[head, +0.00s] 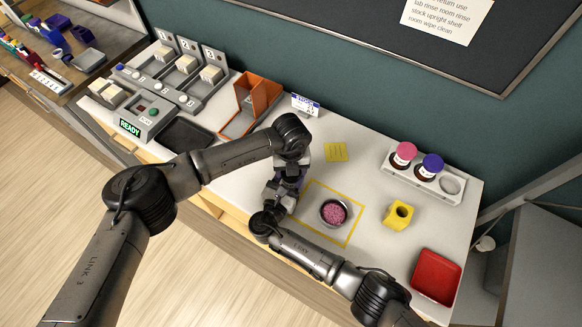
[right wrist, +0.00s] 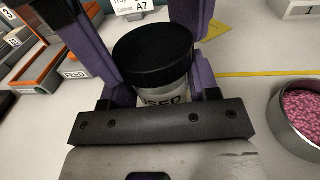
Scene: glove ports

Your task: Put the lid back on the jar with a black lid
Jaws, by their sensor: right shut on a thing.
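A jar (right wrist: 168,95) with a black lid (right wrist: 152,48) stands upright in the right wrist view, with part of a label ending in "SED" showing. The lid sits at the jar's top; I cannot tell if it is fully seated. My right gripper (head: 279,203) is shut on the jar, low around its body. My left gripper (head: 290,184) is right above it in the head view. Purple fingers flank the lid in the right wrist view; whether they grip it I cannot tell. In the head view the arms mostly hide the jar.
A bowl of pink beads (head: 334,212) sits in a yellow taped square. A rack (head: 426,181) holds pink- and blue-lidded jars.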

